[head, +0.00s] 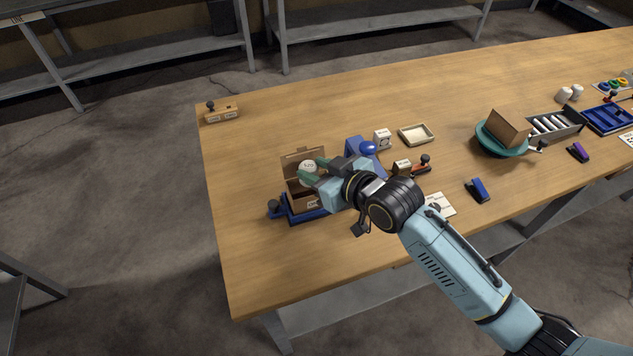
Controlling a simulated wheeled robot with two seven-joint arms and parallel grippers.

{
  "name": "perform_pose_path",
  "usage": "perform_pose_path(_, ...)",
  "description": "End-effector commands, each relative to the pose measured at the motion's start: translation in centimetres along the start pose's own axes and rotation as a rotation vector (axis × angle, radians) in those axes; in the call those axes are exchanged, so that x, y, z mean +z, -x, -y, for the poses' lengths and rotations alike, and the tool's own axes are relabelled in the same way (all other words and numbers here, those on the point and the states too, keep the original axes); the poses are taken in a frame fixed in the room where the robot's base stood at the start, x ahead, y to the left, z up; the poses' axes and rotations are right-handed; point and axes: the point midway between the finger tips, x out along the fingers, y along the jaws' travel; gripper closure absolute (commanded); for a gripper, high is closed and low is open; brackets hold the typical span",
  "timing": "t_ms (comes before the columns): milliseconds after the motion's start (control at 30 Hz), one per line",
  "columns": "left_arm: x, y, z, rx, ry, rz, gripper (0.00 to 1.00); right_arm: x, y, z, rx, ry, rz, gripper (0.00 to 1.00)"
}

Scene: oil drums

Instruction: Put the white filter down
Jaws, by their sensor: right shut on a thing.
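The white filter (308,167) is round and pale. It is between the green-tipped fingers of my right gripper (312,171), which is shut on it. The gripper holds it at an open brown cardboard box (302,155) on the left part of the table. The box's flap stands up behind the filter. I cannot tell whether the filter touches the box. The box sits in a blue holder (309,216), and my gripper hides part of both. My left gripper is not in view.
A cream tray (416,134), a small white box (382,139), a blue-knobbed device (368,148) and a teal bowl (480,136) stand to the right. A wooden block with a black knob (221,114) sits at the back left corner.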

Motion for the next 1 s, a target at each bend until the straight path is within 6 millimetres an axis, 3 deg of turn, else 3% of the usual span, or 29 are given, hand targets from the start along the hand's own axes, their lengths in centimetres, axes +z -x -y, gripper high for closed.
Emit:
perform_pose_path(300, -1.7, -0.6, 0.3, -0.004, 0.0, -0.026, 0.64, 3.4, -1.4, 0.0, 0.001, -0.001, 0.001, 0.87)
perform_pose_path(467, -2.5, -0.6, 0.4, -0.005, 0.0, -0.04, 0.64, 3.5, -1.4, 0.0, 0.001, 0.0, -0.002, 0.87)
perform_pose_path(1000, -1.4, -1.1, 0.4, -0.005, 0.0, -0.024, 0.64, 4.6, -1.9, 0.0, 0.001, 0.0, -0.001, 0.87)
